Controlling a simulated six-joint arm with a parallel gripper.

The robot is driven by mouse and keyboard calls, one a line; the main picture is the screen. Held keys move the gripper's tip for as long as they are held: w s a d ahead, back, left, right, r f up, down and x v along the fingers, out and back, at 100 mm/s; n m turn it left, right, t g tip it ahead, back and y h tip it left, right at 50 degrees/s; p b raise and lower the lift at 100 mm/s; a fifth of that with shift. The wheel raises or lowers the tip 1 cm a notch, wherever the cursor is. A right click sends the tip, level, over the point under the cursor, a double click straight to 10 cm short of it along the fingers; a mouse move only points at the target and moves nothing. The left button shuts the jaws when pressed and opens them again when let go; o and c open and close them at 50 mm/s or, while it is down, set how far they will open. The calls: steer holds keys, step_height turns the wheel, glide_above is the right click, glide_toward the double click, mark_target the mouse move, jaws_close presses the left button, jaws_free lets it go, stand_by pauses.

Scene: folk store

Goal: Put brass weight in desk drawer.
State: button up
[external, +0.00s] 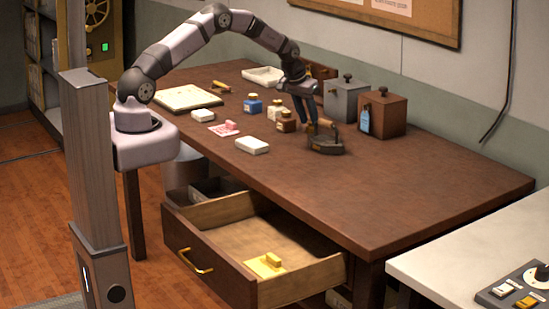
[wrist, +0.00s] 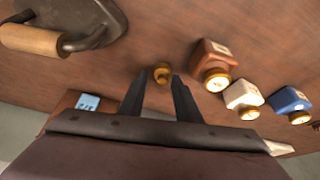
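The brass weight (wrist: 162,73) is a small round knob-like piece standing on the brown desk. In the wrist view it sits just beyond and between the two fingertips of my gripper (wrist: 156,78), with the fingers spread apart and nothing visibly held. In the external view my gripper (external: 309,120) points down low over the desk, between the brown bottle and the dark iron; I cannot make out the weight there. The desk drawer (external: 203,262) is pulled open at the front, with a yellow block on a flat yellow piece (external: 265,264) inside.
A dark iron with a wooden handle (external: 325,143) stands close beside my gripper. A brown bottle (external: 286,122), a blue bottle (external: 253,104) and a cream bottle stand on the other side. Two boxes (external: 381,113) (external: 346,101) stand behind. The desk's right part is clear.

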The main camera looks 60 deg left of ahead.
steer(key=b+v, duration=0.2)
steer(key=v, duration=0.7)
steer(key=shift+s+r, duration=0.2)
steer(key=shift+r, duration=0.2)
steer(key=s+d+f+m+g, duration=0.1)
steer(key=s+d, duration=0.2)
steer(key=s, duration=0.9)
steer(key=s+d+f+m+g, duration=0.1)
steer(key=s+d+f+g, duration=0.1)
steer(key=s, duration=1)
steer(key=s+d+f+g+h, duration=0.1)
steer(key=s+d, duration=0.3)
steer(key=s, duration=0.8)
steer(key=shift+s+f+m, duration=0.25)
steer(key=shift+f+m, duration=0.15)
steer(key=shift+f, duration=0.2)
steer(key=shift+o, duration=1.3)
steer(key=shift+a, duration=0.1)
steer(key=shift+w, duration=0.1)
